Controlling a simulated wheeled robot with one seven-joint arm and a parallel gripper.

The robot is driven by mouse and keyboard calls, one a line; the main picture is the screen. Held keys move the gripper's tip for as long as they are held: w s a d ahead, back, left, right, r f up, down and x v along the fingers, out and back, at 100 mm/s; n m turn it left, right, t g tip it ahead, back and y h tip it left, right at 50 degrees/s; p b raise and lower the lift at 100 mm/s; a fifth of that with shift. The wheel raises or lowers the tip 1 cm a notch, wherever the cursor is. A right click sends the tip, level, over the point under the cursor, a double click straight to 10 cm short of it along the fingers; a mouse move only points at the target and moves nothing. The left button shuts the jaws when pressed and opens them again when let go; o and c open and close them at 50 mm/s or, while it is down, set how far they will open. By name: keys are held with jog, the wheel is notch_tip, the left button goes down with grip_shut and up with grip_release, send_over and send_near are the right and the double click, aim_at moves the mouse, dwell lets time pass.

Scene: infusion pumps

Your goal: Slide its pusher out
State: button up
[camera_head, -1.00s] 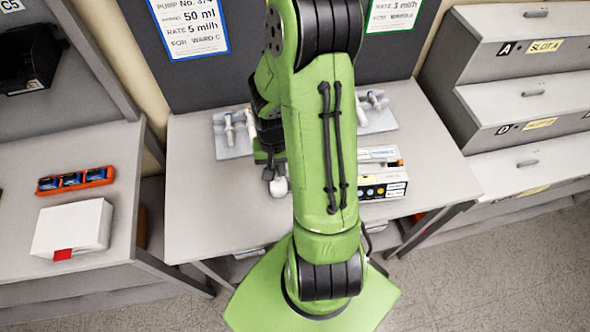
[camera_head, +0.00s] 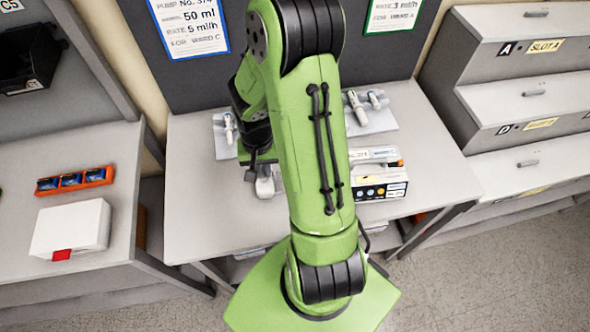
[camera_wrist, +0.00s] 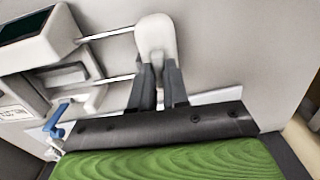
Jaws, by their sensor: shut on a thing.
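The pump's white pusher (camera_wrist: 156,38) has a rounded head on two thin metal rods, which run to the pump body (camera_wrist: 40,40) at the left in the wrist view. Rod length shows between the head and the body. My gripper (camera_wrist: 160,72) has both dark fingers shut on the pusher head. In the head view the pusher (camera_head: 265,187) is at the table's middle left, and the pump (camera_head: 380,182) shows to the right of my arm. My arm hides the rods and part of the pump there. A blue lever (camera_wrist: 58,120) sits on the pump's side.
Grey trays with syringes (camera_head: 228,128) (camera_head: 363,108) lie at the table's back. A white box (camera_head: 75,228) and an orange rack (camera_head: 75,180) are on the left bench. Drawers (camera_head: 530,130) stand at the right. The table's front left is clear.

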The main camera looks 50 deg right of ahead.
jog(key=shift+w+a, duration=0.15)
jog(key=shift+a, duration=0.05)
dwell(0.4)
jog(key=o, duration=0.6)
jog(key=shift+r, duration=0.1)
notch_tip(320, 180, up, 7)
jog(key=p, duration=0.5)
jog(key=shift+r+p, duration=0.1)
jog(key=shift+p, duration=0.25)
jog(key=shift+f, duration=0.2)
